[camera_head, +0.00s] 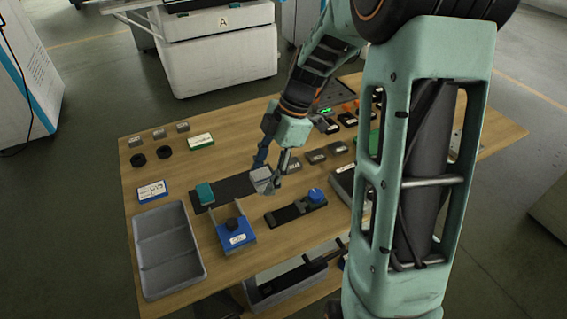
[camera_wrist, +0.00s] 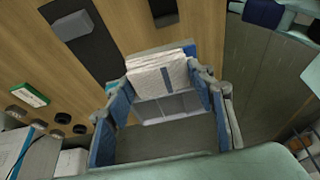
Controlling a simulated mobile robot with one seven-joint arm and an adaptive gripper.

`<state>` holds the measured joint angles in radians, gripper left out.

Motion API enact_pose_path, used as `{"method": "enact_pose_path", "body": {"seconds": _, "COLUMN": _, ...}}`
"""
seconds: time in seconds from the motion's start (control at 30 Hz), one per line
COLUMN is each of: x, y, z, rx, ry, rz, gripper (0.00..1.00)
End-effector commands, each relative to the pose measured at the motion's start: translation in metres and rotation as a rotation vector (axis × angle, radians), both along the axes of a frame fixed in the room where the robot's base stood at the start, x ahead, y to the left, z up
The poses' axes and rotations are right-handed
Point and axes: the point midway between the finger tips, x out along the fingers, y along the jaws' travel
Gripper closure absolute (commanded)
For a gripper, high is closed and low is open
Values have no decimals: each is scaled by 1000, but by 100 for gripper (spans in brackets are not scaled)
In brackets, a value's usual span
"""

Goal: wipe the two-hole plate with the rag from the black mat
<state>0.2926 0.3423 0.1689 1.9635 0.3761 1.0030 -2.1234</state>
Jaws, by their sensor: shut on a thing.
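My gripper (camera_head: 273,170) is shut on a pale grey folded rag (camera_wrist: 160,72), held between its blue-padded fingers in the wrist view. The mat also shows at upper left in the wrist view (camera_wrist: 101,50). A teal block (camera_head: 205,193) is on the mat's left part. I cannot make out the two-hole plate for certain in either view.
An empty grey bin (camera_head: 168,250) stands at the table's front left. Black rings (camera_head: 138,160) and a green-and-white box (camera_head: 201,141) lie behind left.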

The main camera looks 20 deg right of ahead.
Motion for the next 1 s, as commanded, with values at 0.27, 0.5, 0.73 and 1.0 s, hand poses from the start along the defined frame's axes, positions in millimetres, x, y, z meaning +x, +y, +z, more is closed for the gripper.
{"method": "enact_pose_path", "body": {"seconds": 0.27, "x": -1, "y": -15, "z": 26, "rx": 0, "ry": 0, "rz": -371, "gripper": 70}}
{"method": "enact_pose_path", "body": {"seconds": 0.5, "x": 3, "y": -29, "z": 54, "rx": 0, "ry": -3, "rz": -869, "gripper": 70}}
{"method": "enact_pose_path", "body": {"seconds": 0.73, "x": 9, "y": -35, "z": 76, "rx": 0, "ry": -5, "rz": -1188, "gripper": 70}}
{"method": "enact_pose_path", "body": {"seconds": 1.0, "x": 13, "y": -38, "z": 96, "rx": 1, "ry": -5, "rz": -1435, "gripper": 70}}
